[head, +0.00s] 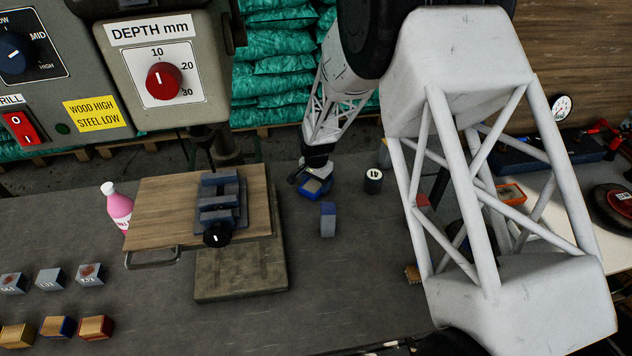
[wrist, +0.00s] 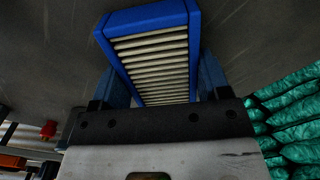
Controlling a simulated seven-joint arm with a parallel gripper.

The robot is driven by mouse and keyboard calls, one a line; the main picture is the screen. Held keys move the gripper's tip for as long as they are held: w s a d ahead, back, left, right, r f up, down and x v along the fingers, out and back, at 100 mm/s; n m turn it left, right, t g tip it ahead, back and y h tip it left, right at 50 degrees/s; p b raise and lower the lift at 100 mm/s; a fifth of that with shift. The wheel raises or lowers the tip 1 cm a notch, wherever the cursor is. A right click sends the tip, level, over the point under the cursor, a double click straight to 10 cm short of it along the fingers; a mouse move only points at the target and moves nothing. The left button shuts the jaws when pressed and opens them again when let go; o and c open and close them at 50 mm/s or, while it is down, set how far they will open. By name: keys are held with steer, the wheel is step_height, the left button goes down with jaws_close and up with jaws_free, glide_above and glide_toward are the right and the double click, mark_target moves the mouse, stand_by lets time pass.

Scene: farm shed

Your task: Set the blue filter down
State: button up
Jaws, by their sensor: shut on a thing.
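The blue filter (wrist: 150,50) is a blue frame around pale pleats. It fills the upper middle of the wrist view, between the two fingers of my gripper (wrist: 155,88). In the head view the filter (head: 312,188) shows as a small blue piece at the tip of my gripper (head: 308,180). My gripper is shut on it, over the far part of the grey bench (head: 350,290). I cannot tell whether the filter touches the bench.
A grey-blue block (head: 328,220) stands just in front of the filter. A dark cylinder (head: 373,181) is to its right. The drill table (head: 150,205) with a vise (head: 220,200) and a pink bottle (head: 118,208) are left. The front middle bench is clear.

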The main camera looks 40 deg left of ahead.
steer(key=o, duration=0.9)
steer(key=shift+o, duration=0.2)
step_height(320, 180, up, 12)
stand_by(0.9)
steer(key=shift+r, duration=0.1)
